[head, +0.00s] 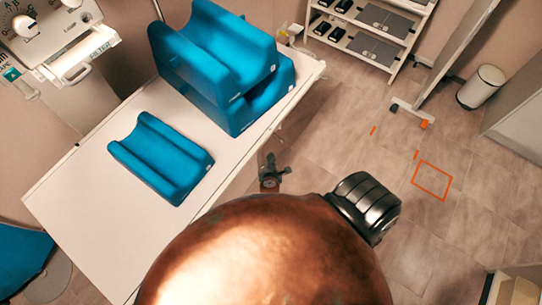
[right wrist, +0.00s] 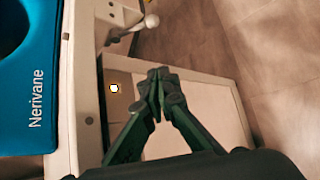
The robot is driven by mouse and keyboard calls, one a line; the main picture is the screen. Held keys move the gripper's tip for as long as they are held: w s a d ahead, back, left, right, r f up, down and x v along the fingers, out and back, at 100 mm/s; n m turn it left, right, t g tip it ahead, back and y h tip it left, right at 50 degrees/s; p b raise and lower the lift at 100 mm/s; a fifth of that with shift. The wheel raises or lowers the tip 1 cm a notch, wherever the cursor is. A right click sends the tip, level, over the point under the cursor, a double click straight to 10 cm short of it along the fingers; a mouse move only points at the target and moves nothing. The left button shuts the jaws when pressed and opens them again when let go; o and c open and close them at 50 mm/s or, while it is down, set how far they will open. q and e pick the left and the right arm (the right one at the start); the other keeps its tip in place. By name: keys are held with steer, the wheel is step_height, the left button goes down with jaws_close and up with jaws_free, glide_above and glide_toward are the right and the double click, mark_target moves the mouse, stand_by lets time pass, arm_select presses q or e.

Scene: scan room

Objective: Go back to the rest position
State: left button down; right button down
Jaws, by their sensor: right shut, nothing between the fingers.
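My right gripper (head: 272,174) shows small and dark beside the right edge of the white table (head: 90,222), partly hidden behind the copper-coloured part of my own arm. In the right wrist view its dark green fingers (right wrist: 158,78) are together with nothing between them. They are apart from the blue cushion at the left of that view. My left gripper is in neither view.
A large blue cushion (head: 265,103) and a smaller grooved one (head: 160,158) lie on the table. A blue cushion (right wrist: 28,85) edges the wrist view. Shelves (head: 372,37), a bin (head: 480,88) and an orange floor outline (head: 432,163) are at right. Floor between is mostly clear.

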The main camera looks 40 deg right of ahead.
stand_by(0.4)
steer(key=s+a+f+m+g+y+b, duration=0.1)
steer(key=s+f+m+b, duration=0.1)
steer(key=s+f, duration=0.5)
steer(key=s+a+f+m+g+y+b, duration=0.1)
steer(key=s+f+m+g+y, duration=0.15)
steer(key=f, duration=0.85)
steer(key=s+f+m+g+y+b, duration=0.1)
steer(key=s+f+b, duration=0.1)
steer(key=s+f, duration=0.5)
steer(key=s+a+f+m+g+y+b, duration=0.1)
steer(key=s+f+m+b, duration=0.1)
steer(key=s+f+m, duration=0.3)
steer(key=s+a+f+m+g+y+b, duration=0.1)
steer(key=s+f+m, duration=0.5)
steer(key=s+f, duration=0.6)
steer(key=s+g+b, duration=0.1)
steer(key=s, duration=0.5)
steer(key=shift+f+y, duration=0.35)
